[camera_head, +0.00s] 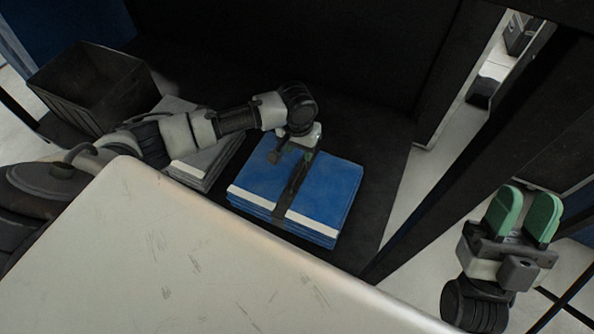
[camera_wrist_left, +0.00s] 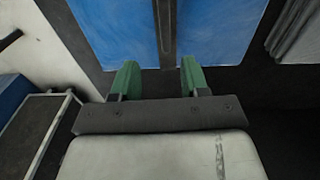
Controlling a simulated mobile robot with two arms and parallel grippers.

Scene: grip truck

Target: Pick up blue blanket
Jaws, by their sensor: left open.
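The blue blanket (camera_head: 332,188) is a folded stack with white edges and a dark strap across its middle. My left gripper (camera_head: 291,153) is over the blanket's far part, near the strap. In the left wrist view, the blanket (camera_wrist_left: 215,30) fills the top, and my left gripper (camera_wrist_left: 156,75) is open with green fingers either side of the strap's line. I cannot tell whether the fingers touch it. My right gripper (camera_head: 523,214) is open and empty at the right, with green fingers pointing up.
A grey folded stack (camera_head: 205,165) lies just left of the blue blanket, partly under my left arm. A dark crate (camera_head: 95,88) stands at the far left. Dark posts and a wall edge the shelf on the right. My pale body fills the lower front.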

